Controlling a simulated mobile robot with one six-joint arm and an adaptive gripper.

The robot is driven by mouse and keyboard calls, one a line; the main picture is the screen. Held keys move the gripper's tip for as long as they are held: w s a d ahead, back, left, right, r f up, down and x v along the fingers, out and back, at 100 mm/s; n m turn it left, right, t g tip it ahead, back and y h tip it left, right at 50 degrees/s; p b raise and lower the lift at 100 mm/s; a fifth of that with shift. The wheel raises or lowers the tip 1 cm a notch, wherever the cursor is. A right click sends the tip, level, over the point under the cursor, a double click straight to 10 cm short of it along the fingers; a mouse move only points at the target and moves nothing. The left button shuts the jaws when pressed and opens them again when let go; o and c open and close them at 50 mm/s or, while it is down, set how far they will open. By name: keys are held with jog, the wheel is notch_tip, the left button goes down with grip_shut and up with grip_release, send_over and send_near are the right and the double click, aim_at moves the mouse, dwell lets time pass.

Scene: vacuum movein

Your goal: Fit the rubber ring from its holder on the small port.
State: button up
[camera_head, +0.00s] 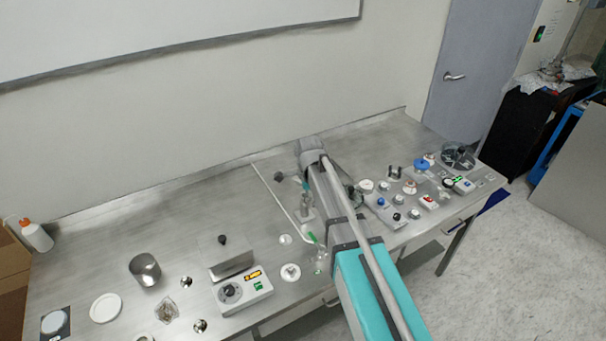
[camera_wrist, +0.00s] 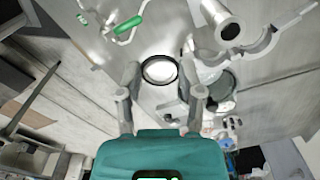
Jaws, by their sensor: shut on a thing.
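In the wrist view my gripper (camera_wrist: 161,76) has a finger on each side of a thin black rubber ring (camera_wrist: 160,70) and is shut on it. The ring spans the gap at the fingertips, with a pale surface showing through it. A metal tube with a flanged open end (camera_wrist: 229,30) is at the upper right of the wrist view, apart from the ring. I cannot tell whether it is the small port. In the head view my arm hides the gripper and the ring. I cannot make out the ring's holder.
A green-handled glass piece (camera_wrist: 128,27) and a curved metal clamp (camera_wrist: 262,42) are near the gripper. On the steel bench (camera_head: 130,235), a control box (camera_head: 242,291) and a metal cup (camera_head: 145,269) stand left of my arm. Several small fittings crowd the right end.

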jog(key=r, duration=0.1)
send_over(303, 196)
jog(key=shift+p, duration=0.45)
jog(key=shift+f, duration=0.1)
jog(key=shift+f+b, duration=2.95)
jog(key=shift+b, duration=0.2)
jog(key=shift+s+f+b, duration=0.1)
jog(key=shift+f+b, duration=0.5)
dwell(0.5)
jog(key=o, duration=0.8)
jog(key=shift+r, duration=0.15)
